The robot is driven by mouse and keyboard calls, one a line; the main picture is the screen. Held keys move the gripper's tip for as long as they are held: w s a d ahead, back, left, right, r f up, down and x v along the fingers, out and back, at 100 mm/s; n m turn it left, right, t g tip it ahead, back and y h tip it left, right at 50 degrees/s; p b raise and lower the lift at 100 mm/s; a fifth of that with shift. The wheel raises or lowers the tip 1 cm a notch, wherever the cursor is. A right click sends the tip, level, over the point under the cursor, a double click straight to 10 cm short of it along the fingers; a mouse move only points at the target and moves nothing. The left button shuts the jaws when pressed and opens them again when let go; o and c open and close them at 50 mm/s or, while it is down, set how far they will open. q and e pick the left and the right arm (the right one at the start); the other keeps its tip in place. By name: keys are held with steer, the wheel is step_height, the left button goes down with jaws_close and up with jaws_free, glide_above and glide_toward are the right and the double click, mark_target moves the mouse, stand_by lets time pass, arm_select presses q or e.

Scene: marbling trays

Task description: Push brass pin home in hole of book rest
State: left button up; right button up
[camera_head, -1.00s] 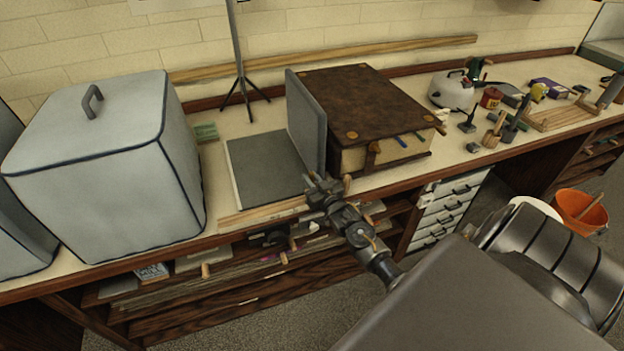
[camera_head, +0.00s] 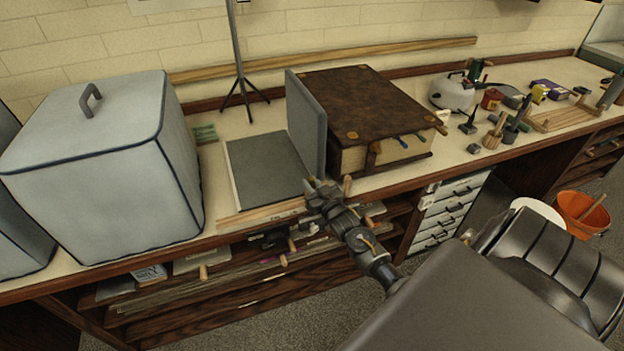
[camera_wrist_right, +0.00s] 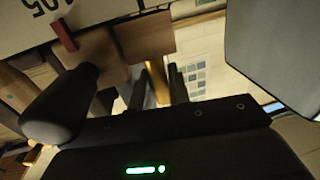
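A grey L-shaped stand, which looks like the book rest, has a flat base (camera_head: 262,172) and an upright panel (camera_head: 312,125) against a thick brown book (camera_head: 362,98). My right gripper (camera_head: 318,187) is at the bench's front edge, by the near foot of the upright panel. In the right wrist view its two dark fingers (camera_wrist_right: 159,88) stand apart with a narrow yellowish strip (camera_wrist_right: 157,80) between them. I cannot tell whether this strip is the brass pin or whether it is gripped. I cannot make out the hole. My left gripper is not in view.
A large pale covered box (camera_head: 105,165) stands at the left. A thin stand (camera_head: 241,70) rises behind the rest. Several small tools and a kettle (camera_head: 452,92) are at the right. Shelves with wooden handles (camera_head: 283,260) lie under the bench edge. An orange bucket (camera_head: 582,212) is on the floor.

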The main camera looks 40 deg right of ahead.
steer(key=o, duration=0.5)
steer(key=s, duration=0.3)
steer(key=s+a+b, duration=0.1)
steer(key=s, duration=0.3)
steer(key=s+a+b, duration=0.1)
steer(key=s, duration=0.2)
steer(key=shift+s, duration=0.35)
